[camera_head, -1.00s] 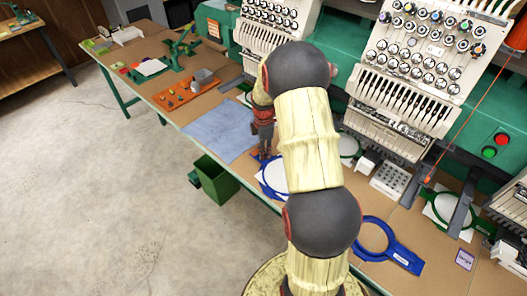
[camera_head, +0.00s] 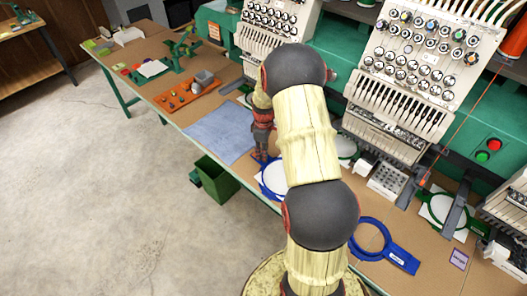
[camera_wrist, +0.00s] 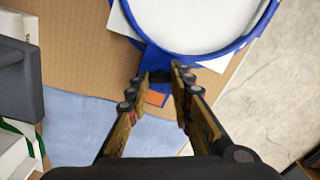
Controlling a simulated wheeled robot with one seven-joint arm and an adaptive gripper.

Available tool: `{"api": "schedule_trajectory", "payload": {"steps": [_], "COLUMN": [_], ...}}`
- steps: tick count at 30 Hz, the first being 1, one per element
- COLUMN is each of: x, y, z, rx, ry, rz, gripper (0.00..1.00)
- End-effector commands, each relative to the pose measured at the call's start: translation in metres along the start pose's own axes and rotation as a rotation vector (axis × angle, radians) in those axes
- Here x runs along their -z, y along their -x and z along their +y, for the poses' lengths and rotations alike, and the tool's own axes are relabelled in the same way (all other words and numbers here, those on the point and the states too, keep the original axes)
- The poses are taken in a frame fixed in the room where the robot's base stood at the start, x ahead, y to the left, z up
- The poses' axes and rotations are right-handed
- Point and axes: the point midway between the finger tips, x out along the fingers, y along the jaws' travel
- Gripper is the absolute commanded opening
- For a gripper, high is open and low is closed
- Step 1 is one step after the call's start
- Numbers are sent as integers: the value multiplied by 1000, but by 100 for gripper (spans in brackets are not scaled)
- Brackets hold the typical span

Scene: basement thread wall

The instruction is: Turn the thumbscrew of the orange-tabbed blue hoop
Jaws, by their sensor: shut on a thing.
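The blue hoop (camera_head: 262,188) lies flat near the table's front edge, with white fabric in its ring. In the wrist view the hoop (camera_wrist: 152,57) fills the top, and its orange tab (camera_wrist: 155,98) shows between my fingers. My gripper (camera_wrist: 161,74) is over the hoop's clamp end, its fingertips closed around a small dark piece there, which appears to be the thumbscrew. The fingertips largely hide this piece, so its turn angle cannot be read. In the head view my gripper (camera_head: 263,156) points down at the hoop's far left side.
A blue cloth (camera_head: 218,133) lies left of the hoop. Another blue hoop (camera_head: 400,257) lies empty to the right. Embroidery machines (camera_head: 400,85) line the back. A green bin (camera_head: 215,182) stands below the table's front edge. The floor in front is clear.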

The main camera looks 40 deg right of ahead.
Motion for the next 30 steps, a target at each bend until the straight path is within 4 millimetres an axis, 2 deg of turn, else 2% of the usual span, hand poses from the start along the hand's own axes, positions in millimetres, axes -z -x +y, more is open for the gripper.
{"api": "schedule_trajectory", "payload": {"steps": [30], "x": [0], "y": [0], "z": [0], "rx": [1], "ry": [-964], "rz": [-1], "gripper": [0]}}
